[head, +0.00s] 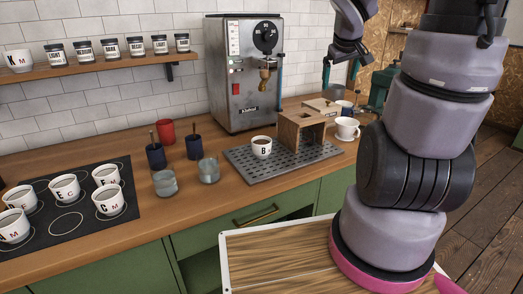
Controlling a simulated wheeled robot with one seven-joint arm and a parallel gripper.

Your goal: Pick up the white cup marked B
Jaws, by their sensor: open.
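The white cup marked B (262,148) stands upright on the grey perforated tray (240,166), just left of a small wooden box. It holds something dark brown. My gripper (342,72) is raised at the upper right of the head view, beside the espresso machine and well above and to the right of the cup. Its fingers are apart, nothing shows between them, and it touches nothing that I can see.
The wooden box (290,134) stands close to the cup's right. A white cup on a saucer (346,129) is farther right. Glass jars (208,170) and dark blue cups (194,147) stand left of the tray. The espresso machine (222,80) rises behind. Several white cups stand on the black mat (68,222).

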